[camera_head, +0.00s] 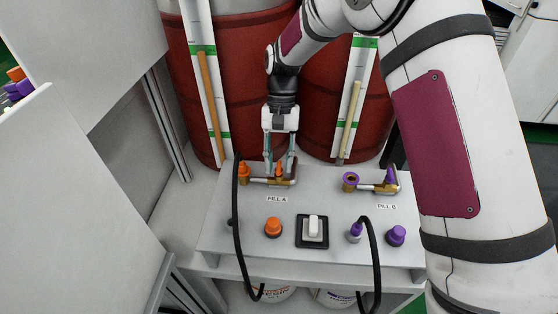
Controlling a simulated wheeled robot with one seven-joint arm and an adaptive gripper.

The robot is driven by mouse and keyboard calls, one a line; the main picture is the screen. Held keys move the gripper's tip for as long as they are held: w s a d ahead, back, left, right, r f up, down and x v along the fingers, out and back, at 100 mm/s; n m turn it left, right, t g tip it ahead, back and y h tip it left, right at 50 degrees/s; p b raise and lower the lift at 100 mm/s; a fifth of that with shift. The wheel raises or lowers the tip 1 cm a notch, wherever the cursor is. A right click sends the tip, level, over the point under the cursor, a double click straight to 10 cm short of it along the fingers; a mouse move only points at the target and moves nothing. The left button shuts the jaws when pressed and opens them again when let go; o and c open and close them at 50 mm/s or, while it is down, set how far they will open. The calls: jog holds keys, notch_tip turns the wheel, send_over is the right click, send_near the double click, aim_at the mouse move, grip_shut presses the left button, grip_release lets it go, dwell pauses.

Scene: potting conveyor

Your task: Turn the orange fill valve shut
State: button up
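The orange fill valve (280,173) is on a brass pipe on the grey panel, above the FILL A label. Its orange handle stands upright. An orange fitting (244,170) sits at the left end of the same pipe. My gripper (280,168) points down at the valve from above. Its two fingers are apart, one on each side of the orange handle. I cannot tell whether either finger touches it. The fingers partly hide the handle and pipe.
The purple valve (391,178) stands at the panel's right, by FILL B. An orange knob (273,227), white switch (312,229) and purple knob (396,236) line the front. A black hose (238,235) loops down at left. Red drums (240,80) stand behind.

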jog(key=v, duration=1.1)
jog(key=shift+r, duration=0.4)
jog(key=shift+w+r, duration=0.1)
jog(key=s+d+r+t+p, duration=0.4)
jog(key=s+d+r, duration=1)
jog(key=r, duration=0.3)
jog(key=s+d+t+p, duration=0.1)
jog(key=s+d, duration=0.3)
jog(key=s, duration=0.6)
jog(key=s+d+t+p, duration=0.2)
jog(key=s+d+t, duration=0.1)
jog(key=s, duration=0.7)
jog(key=shift+d+r+t, duration=0.25)
jog(key=shift+d+t, duration=0.15)
jog(key=shift+d, duration=0.2)
jog(key=shift+s, duration=0.1)
